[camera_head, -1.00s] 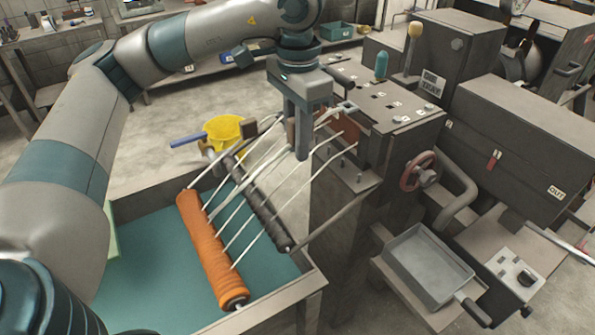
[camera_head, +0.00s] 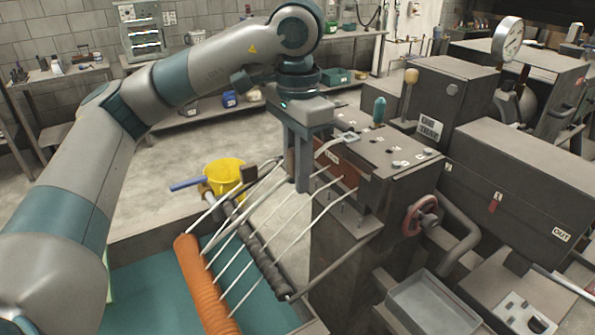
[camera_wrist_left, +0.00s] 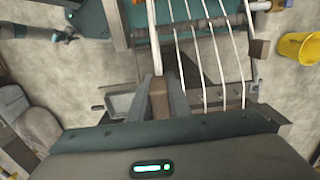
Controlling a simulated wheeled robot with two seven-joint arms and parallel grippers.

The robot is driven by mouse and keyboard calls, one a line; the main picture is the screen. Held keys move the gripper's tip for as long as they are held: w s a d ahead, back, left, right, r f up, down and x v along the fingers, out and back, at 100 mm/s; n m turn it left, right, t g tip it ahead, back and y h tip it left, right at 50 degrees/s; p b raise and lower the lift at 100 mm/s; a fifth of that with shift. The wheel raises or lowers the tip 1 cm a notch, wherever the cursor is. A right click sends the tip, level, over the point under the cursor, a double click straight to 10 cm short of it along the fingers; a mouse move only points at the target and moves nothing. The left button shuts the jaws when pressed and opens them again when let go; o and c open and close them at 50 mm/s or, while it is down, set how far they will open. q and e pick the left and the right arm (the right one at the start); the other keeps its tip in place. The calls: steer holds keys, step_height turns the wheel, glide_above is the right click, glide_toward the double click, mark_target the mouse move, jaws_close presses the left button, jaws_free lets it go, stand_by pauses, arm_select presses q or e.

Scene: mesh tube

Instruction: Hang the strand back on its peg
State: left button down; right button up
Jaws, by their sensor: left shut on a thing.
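My left gripper (camera_head: 303,188) points down over the strands beside the dark machine. In the left wrist view its fingers (camera_wrist_left: 159,98) are shut on the end of a white strand (camera_wrist_left: 154,35), with a brown block between them. Several other white strands (camera_head: 285,212) run from the orange roller (camera_head: 203,285) up toward the machine. Small pegs (camera_head: 345,208) stand on the machine's near ledge, by a red plate (camera_head: 340,170). The left fingers hide part of the plate and strands. At the upper left of the wrist view, what seems my right gripper (camera_wrist_left: 66,37) is too small to read.
A dark roller (camera_head: 262,258) lies across the strands. A teal-floored tray (camera_head: 150,285) is below. A yellow bucket (camera_head: 225,177) stands behind on open floor. A red handwheel (camera_head: 420,215) and a grey pan (camera_head: 432,303) are at the machine's right.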

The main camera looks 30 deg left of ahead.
arm_select(q)
steer(key=shift+r+p, duration=1.1)
steer(key=shift+r, duration=1.1)
